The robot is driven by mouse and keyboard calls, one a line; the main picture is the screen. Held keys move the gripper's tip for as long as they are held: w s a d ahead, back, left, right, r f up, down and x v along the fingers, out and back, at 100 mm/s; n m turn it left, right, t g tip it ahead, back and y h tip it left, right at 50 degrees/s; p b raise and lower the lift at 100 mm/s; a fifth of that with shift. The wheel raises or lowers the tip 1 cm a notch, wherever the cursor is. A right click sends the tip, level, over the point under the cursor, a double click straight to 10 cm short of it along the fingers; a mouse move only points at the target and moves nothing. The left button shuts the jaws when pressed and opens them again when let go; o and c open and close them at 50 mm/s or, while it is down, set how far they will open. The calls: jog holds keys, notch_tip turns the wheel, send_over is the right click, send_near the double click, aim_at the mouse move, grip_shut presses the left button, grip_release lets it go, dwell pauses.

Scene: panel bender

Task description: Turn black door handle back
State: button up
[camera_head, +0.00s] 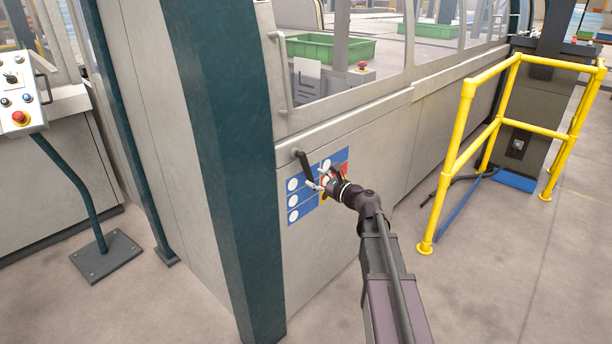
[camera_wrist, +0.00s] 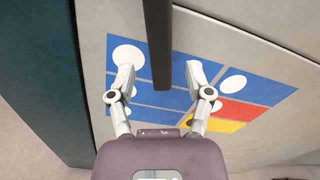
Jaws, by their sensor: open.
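The black door handle (camera_head: 305,164) is a dark bar on the grey machine door (camera_head: 375,150), slanting down to the right from its pivot in the head view. In the wrist view the handle (camera_wrist: 158,42) comes down from the top edge and its free end lies between my fingertips. My gripper (camera_head: 318,184) is open at the lower end of the handle. In the wrist view my gripper (camera_wrist: 160,76) has one finger on each side of the bar, with a visible gap on both sides. I cannot tell how deep the bar sits between the fingers.
A blue, red and yellow sign panel (camera_wrist: 180,112) with white discs is on the door behind the handle. A dark green post (camera_head: 222,150) stands left of the door. A yellow railing (camera_head: 452,150) stands to the right. A control panel (camera_head: 17,95) is at far left.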

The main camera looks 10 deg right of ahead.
aim_at(309, 176)
jog(key=shift+x, duration=1.7)
grip_shut()
jog(key=shift+s+a, duration=0.1)
jog(key=shift+a, duration=0.2)
jog(key=shift+d, duration=0.15)
